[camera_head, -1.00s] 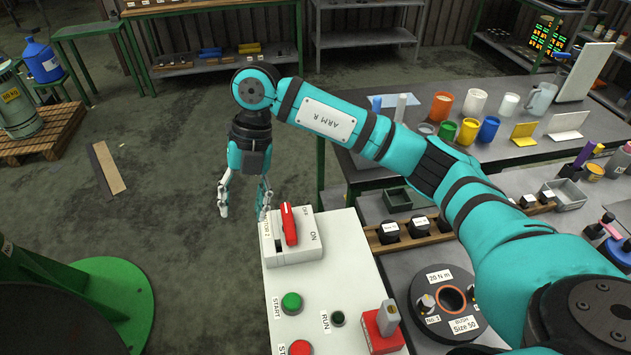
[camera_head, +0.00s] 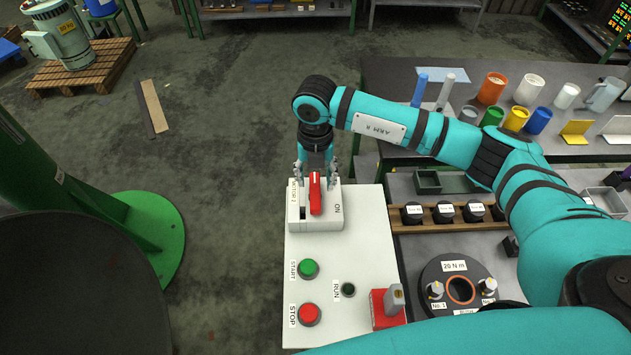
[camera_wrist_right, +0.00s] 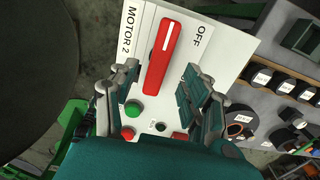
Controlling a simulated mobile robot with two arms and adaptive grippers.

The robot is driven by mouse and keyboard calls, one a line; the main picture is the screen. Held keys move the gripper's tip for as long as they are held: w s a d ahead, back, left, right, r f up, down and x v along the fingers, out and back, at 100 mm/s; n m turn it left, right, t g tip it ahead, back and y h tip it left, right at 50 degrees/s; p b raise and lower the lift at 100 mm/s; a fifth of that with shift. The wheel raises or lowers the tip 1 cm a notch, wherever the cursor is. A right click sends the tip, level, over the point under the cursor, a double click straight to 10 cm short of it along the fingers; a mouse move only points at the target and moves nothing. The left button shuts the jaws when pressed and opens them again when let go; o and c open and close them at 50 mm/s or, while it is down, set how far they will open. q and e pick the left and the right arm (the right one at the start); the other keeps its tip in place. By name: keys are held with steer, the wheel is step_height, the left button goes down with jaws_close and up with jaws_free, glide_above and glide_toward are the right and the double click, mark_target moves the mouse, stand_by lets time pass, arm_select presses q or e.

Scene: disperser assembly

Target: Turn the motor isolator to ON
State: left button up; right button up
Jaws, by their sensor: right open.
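The motor isolator (camera_head: 315,222) is a pale box labelled MOTOR 2 at the far end of the white panel (camera_head: 340,265). Its red handle (camera_head: 316,196) lies lengthwise, and in the right wrist view the handle (camera_wrist_right: 162,58) has its white-marked end beside OFF. ON shows on the box's right side in the head view. My right gripper (camera_head: 317,172) is open at the isolator's far edge. In the right wrist view, the open fingers of the gripper (camera_wrist_right: 160,85) stand on either side of the handle; contact cannot be told. My left gripper is not in view.
The panel also carries a green START button (camera_head: 308,268), a red STOP button (camera_head: 309,313), a RUN lamp (camera_head: 348,289) and a red block with a grey lever (camera_head: 387,308). A black disc fixture (camera_head: 460,288) stands to the right. Open floor lies left of the panel.

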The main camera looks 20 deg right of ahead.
mark_target(315, 190)
step_height(315, 190, down, 4)
steer(key=shift+a+r+p, duration=0.1)
steer(key=shift+r+p, duration=0.05)
steer(key=shift+p, duration=0.3)
steer(key=shift+f, duration=0.45)
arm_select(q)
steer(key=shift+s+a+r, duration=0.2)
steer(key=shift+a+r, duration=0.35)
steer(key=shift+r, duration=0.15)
arm_select(e)
jaws_close()
